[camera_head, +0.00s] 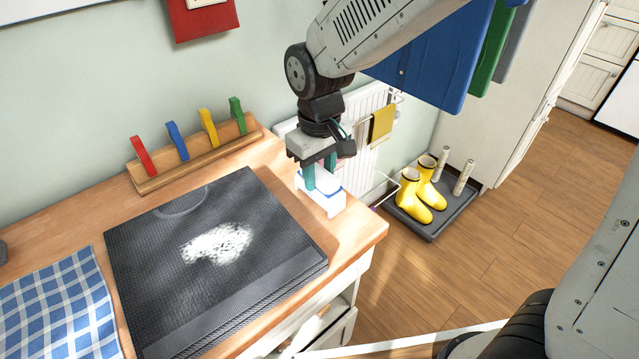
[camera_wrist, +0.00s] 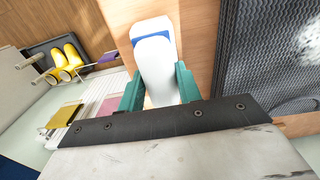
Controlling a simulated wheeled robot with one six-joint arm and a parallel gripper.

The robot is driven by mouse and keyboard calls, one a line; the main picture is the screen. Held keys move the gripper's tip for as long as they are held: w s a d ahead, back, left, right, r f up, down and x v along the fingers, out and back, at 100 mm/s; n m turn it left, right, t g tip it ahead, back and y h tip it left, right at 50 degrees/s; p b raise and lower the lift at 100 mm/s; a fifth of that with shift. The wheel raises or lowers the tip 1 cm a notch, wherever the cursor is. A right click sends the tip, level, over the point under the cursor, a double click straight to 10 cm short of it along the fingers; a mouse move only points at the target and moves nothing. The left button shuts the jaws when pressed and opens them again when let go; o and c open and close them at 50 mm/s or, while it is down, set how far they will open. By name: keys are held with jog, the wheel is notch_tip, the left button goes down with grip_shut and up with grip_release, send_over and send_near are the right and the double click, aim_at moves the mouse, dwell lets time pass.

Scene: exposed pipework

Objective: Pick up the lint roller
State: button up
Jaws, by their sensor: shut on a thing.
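The lint roller (camera_head: 322,198) appears as a white block-like body with a blue band, near the right end of the wooden worktop. Its full shape is hard to make out. My gripper (camera_head: 319,173) points down over it, with its teal fingers shut on its sides. In the wrist view the lint roller (camera_wrist: 155,58) runs out between the two fingers of my gripper (camera_wrist: 158,84), blue band towards the far end. The fingers hide part of its sides. I cannot tell whether it touches the worktop or is slightly lifted.
A dark folded garment (camera_head: 160,262) with a white lint patch lies left of the gripper on the worktop (camera_head: 352,232). A wooden rack (camera_head: 195,160) with coloured pegs stands behind, and a checked cloth (camera_head: 60,305) lies left. Yellow boots (camera_head: 412,197) stand in a floor tray at right.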

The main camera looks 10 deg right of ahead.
aim_at(320, 172)
notch_tip(320, 172, up, 10)
jog(key=shift+r, duration=0.1)
jog(key=o, duration=0.3)
jog(key=shift+c, duration=0.7)
